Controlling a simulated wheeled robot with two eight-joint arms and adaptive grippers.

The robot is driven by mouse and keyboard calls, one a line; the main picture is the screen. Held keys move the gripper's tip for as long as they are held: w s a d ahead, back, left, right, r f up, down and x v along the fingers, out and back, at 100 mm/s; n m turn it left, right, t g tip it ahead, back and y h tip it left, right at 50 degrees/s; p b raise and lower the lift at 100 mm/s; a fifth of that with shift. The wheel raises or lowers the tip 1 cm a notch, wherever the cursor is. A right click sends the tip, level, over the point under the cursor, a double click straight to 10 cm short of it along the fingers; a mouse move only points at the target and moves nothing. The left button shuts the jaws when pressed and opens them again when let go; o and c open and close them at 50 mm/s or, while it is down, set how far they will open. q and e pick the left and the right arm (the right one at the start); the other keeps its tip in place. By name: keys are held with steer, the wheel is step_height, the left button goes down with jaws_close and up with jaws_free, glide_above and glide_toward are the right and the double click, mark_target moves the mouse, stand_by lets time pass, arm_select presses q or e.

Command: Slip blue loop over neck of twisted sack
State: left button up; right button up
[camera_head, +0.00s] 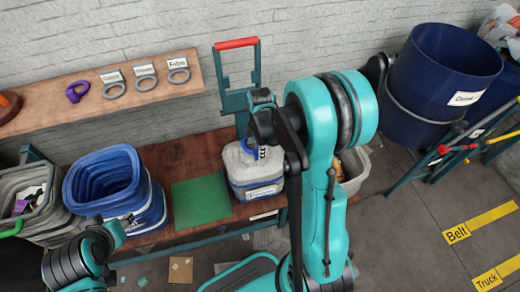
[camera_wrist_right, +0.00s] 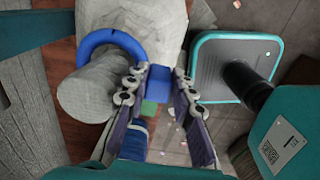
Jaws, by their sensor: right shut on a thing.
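The sack (camera_head: 250,170) is a pale, bulky bag with a label, standing on the brown bench beside a green mat. Its twisted neck (camera_wrist_right: 88,90) shows as a thick grey-white stub in the right wrist view. The blue loop (camera_wrist_right: 112,40) arcs across the upper side of the neck; its lower part is hidden, so I cannot tell whether it fully encircles it. My right gripper (camera_wrist_right: 160,88) is shut on the loop's blue block (camera_wrist_right: 160,80), just right of the neck. It also shows above the sack in the head view (camera_head: 258,150). My left gripper is not visible.
A blue bin (camera_head: 150,205) and a grey bin (camera_head: 40,215) stand left of the green mat (camera_head: 200,199). A shelf (camera_head: 150,95) holds labelled grey rings and a purple ring (camera_head: 77,92). A red-handled frame (camera_head: 237,43) rises behind the sack. A navy bin (camera_head: 425,100) stands right.

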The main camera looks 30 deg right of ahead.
steer(key=o, duration=1)
steer(key=shift+r, duration=0.1)
step_height(320, 180, up, 12)
steer(key=shift+f, duration=0.1)
steer(key=s+a+r+m+t, duration=0.1)
steer(key=s+a+m+t, duration=0.1)
steer(key=m, duration=0.3)
steer(key=s+a+r+m+t, duration=0.1)
steer(key=s+a+m+t, duration=0.1)
steer(key=s+a+m, duration=0.3)
steer(key=s+a+r+m+t, duration=0.2)
steer(key=s+a+m+t, duration=0.1)
steer(key=m, duration=0.2)
steer(key=shift+s+a, duration=0.3)
steer(key=shift+s, duration=0.1)
